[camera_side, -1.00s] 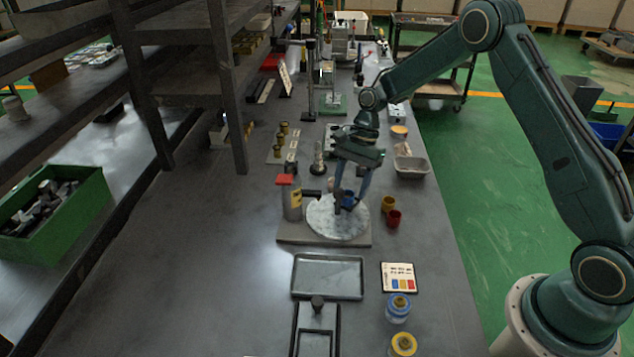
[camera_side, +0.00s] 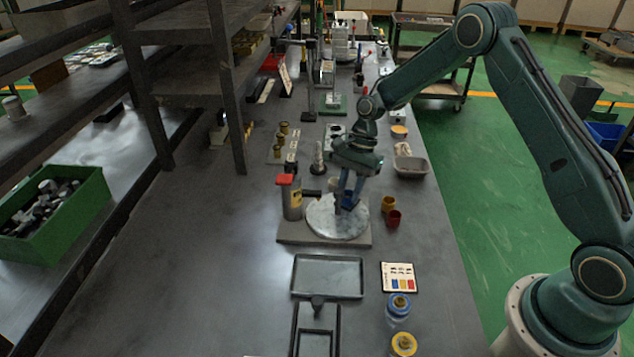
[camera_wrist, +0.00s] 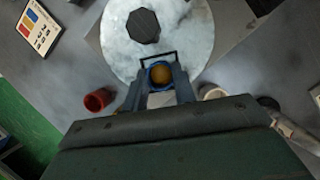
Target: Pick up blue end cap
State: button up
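The blue end cap (camera_side: 348,199) is at the round white marbled disc, near the dark post (camera_wrist: 143,26). In the wrist view the cap (camera_wrist: 159,74) shows as a blue ring with an orange-brown middle, between my fingertips. My gripper (camera_side: 350,204) points down at the disc, its fingers close together on both sides of the cap. It appears shut on the cap; in the wrist view my gripper (camera_wrist: 160,70) has a finger against each side. I cannot tell whether the cap touches the disc.
The white disc (camera_side: 323,222) sits on a grey base plate. A red-topped canister (camera_side: 291,197) stands left of it. An empty grey tray (camera_side: 328,277) lies in front.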

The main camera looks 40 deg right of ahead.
jog(key=shift+r, duration=0.1)
jog(key=shift+c, duration=0.5)
notch_tip(320, 180, up, 20)
dwell(0.5)
dwell(0.5)
jog(key=s+a+f+n+g+h, duration=0.1)
jog(key=s+a+n, duration=0.2)
jog(key=s+a, duration=0.45)
jog(key=s+a+f+n+g, duration=0.1)
jog(key=s+a+n, duration=0.25)
jog(key=a, duration=0.65)
jog(key=shift+m, duration=0.25)
jog(key=shift+s+a+f, duration=0.1)
jog(key=shift+s+f, duration=0.1)
jog(key=shift+f, duration=4.85)
jog(key=shift+s+f, duration=0.2)
jog(key=shift+f, duration=4.85)
jog(key=shift+f, duration=0.15)
